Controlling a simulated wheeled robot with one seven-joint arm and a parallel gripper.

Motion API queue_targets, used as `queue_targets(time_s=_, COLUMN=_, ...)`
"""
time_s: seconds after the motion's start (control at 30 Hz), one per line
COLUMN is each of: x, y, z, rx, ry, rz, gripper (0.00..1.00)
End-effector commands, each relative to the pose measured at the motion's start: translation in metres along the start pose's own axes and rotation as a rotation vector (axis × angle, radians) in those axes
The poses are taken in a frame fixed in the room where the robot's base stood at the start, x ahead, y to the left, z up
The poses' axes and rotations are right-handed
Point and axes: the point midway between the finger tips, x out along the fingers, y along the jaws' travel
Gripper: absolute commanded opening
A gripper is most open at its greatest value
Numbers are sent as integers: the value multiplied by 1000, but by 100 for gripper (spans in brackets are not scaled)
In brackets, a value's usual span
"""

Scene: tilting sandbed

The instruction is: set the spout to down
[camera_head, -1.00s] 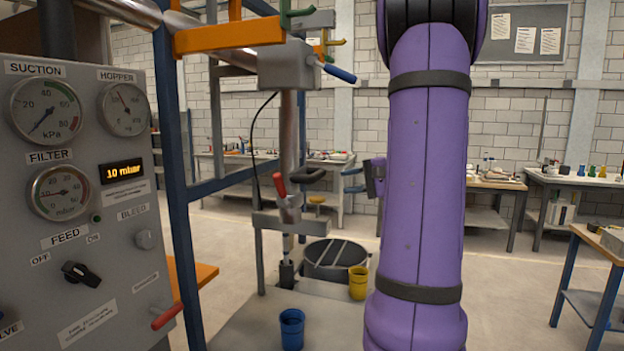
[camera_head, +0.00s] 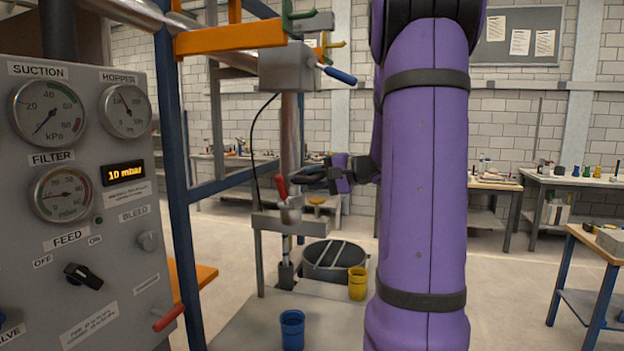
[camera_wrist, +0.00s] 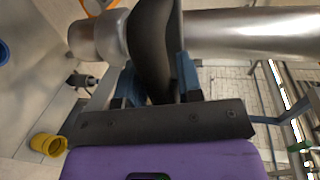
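A vertical silver pipe (camera_head: 291,130) comes down from a grey box and ends in a collar (camera_head: 290,213) with a red lever (camera_head: 281,187). A black handle sticks out to the right of the pipe; in the wrist view this curved black handle (camera_wrist: 154,50) lies between my fingers. No marking shows which part is the spout. My gripper (camera_head: 318,176) is at the handle, its blue fingers (camera_wrist: 157,85) on either side. I cannot tell whether they press on it. The collar also shows in the wrist view (camera_wrist: 95,40).
A control panel (camera_head: 82,190) and blue frame post (camera_head: 180,190) stand at the left. A grey bracket (camera_head: 300,225) crosses below the collar. A blue cup (camera_head: 292,330), a yellow cup (camera_head: 357,284) and a dark round bin (camera_head: 335,262) are below.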

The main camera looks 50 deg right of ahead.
Motion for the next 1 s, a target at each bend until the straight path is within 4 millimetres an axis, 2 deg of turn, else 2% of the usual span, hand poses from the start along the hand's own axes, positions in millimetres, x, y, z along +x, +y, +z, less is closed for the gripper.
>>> queue_targets(time_s=0.37, x=7, y=0, z=0, rx=0, ry=0, rz=-1, gripper=34)
queue_targets(time_s=0.4, x=7, y=0, z=0, rx=0, ry=0, rz=-1, gripper=31)
queue_targets(time_s=0.53, x=7, y=0, z=0, rx=0, ry=0, rz=-1, gripper=1)
queue_targets(time_s=0.57, x=7, y=0, z=0, rx=0, ry=0, rz=-1, gripper=0)
queue_targets(time_s=0.83, x=9, y=7, z=0, rx=2, ry=-1, rz=0, gripper=0)
queue_targets(time_s=1.0, x=15, y=34, z=1, rx=6, ry=-3, rz=2, gripper=0)
